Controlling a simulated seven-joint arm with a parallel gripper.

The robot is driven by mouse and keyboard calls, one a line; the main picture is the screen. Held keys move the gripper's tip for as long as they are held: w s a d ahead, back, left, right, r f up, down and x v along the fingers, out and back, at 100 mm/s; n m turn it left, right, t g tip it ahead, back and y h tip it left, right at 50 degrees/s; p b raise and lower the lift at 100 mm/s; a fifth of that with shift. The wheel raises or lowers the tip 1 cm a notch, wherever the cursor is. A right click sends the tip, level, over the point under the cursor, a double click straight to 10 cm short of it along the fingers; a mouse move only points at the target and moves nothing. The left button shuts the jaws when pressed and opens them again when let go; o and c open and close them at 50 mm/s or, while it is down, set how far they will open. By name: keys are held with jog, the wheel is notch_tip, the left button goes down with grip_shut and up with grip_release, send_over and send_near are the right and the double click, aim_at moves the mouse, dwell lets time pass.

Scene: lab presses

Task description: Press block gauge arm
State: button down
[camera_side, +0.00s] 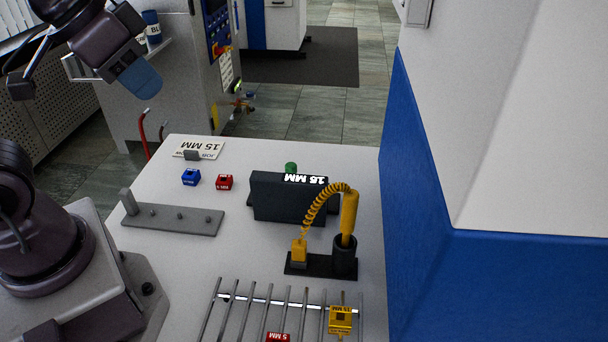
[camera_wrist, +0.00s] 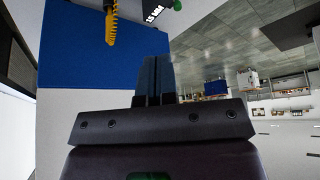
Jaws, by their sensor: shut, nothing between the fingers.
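A dark block-shaped unit (camera_side: 290,198) marked 15 MM stands near the middle of the table, with a green knob (camera_side: 291,167) behind its top edge. Its 15 MM label (camera_wrist: 154,14) also shows at the top of the wrist view. A grey bar fixture (camera_side: 172,219) with an upright end lies to its left. I cannot tell which part is the gauge arm. A yellow block (camera_side: 341,319) marked 15 MM sits on the rod rack. My gripper (camera_wrist: 153,62) is shut and empty, raised well away from the table; its fingertips are not clear in the side view.
A yellow coiled-cord tool (camera_side: 348,213) stands in a black holder in front of the unit. A rod rack (camera_side: 250,299) is at the near edge. A blue-and-white machine wall (camera_side: 420,190) borders the right.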

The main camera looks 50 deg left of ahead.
jog(key=w+d+f+n+g+y, duration=0.1)
jog(key=w+f+n+g, duration=0.1)
jog(key=w+f+n, duration=0.2)
jog(key=w+d+f+n+g+y, duration=0.1)
jog(key=w+f+n+g, duration=0.1)
jog(key=w+f+n, duration=0.2)
jog(key=w+d+f+n+g+y, duration=0.1)
jog(key=w+f+n+g, duration=0.1)
jog(key=w+f, duration=0.7)
jog(key=shift+w+d+f+n, duration=0.15)
jog(key=shift+w+n, duration=0.3)
jog(key=shift+w, duration=0.9)
jog(key=shift+w+f+n, duration=0.15)
jog(key=shift+w+n, duration=0.3)
jog(key=shift+w, duration=0.9)
jog(key=w+n, duration=0.1)
jog(key=n, duration=0.1)
jog(key=w+n, duration=0.1)
jog(key=n, duration=0.1)
jog(key=w+r+n+y, duration=0.1)
jog(key=n, duration=0.2)
jog(key=shift+a, duration=0.25)
jog(key=x, duration=1)
